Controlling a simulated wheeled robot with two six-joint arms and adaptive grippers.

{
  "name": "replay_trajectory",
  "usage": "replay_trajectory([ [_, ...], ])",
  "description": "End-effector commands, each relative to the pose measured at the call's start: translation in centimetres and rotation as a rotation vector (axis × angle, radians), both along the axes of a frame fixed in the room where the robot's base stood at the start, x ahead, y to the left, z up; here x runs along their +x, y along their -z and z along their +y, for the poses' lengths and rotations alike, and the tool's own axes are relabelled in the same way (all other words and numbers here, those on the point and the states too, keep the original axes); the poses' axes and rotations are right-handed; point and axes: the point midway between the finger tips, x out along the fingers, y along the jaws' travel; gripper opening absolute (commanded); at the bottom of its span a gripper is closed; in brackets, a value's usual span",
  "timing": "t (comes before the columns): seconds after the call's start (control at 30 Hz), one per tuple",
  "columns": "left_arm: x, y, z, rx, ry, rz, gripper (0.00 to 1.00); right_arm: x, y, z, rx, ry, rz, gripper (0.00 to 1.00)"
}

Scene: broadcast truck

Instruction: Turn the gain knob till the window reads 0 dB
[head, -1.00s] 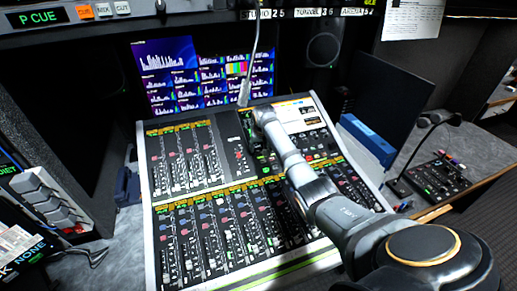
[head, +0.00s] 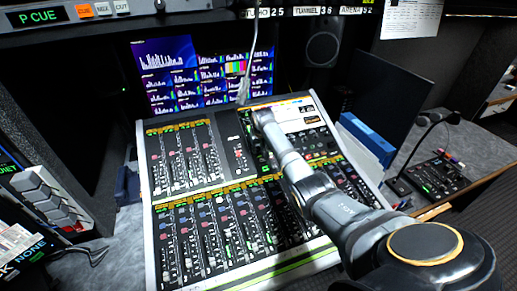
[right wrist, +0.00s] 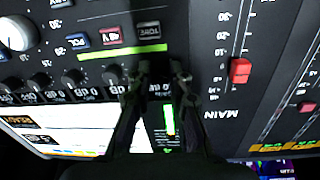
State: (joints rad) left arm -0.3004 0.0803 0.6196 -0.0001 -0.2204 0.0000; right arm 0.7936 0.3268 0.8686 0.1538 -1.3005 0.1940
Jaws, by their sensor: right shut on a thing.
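The mixing console (head: 237,260) fills the middle of the head view. My right arm reaches across it, with its wrist end over the upper right part. My right gripper (right wrist: 157,76) shows in the right wrist view, its two dark fingers pointing down at the panel. It is shut on a dark knob at the end of a row of knobs; the fingers hide most of this knob. A lit white screen (right wrist: 75,132) lies beside the row, partly behind the gripper. My left gripper is not in view.
Other dark knobs (right wrist: 72,79) sit close beside the gripper. Buttons (right wrist: 112,36) and a red fader (right wrist: 240,70) are nearby. A gooseneck microphone (head: 243,90) stands behind the console. A blue binder (head: 367,137) and a small control box (head: 437,178) are at the right.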

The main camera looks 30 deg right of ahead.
Motion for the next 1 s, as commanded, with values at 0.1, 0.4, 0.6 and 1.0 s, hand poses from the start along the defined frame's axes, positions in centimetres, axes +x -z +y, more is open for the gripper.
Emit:
replay_trajectory([
  [0.1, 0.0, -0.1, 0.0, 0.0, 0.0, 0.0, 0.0, 0.0, -0.1, 0.0, -0.004, -0.009, 0.001, 0.0],
  [0.4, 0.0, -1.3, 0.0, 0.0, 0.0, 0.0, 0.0, 0.0, -0.2, 0.0, -0.053, -0.131, 0.015, 0.0],
  [0.6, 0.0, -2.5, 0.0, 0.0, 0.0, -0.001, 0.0, -0.1, -0.3, 0.0, -0.119, -0.292, 0.031, 0.0],
  [1.0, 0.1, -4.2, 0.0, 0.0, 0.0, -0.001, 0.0, -0.1, -0.1, 0.0, -0.262, -0.634, 0.064, 0.0],
])
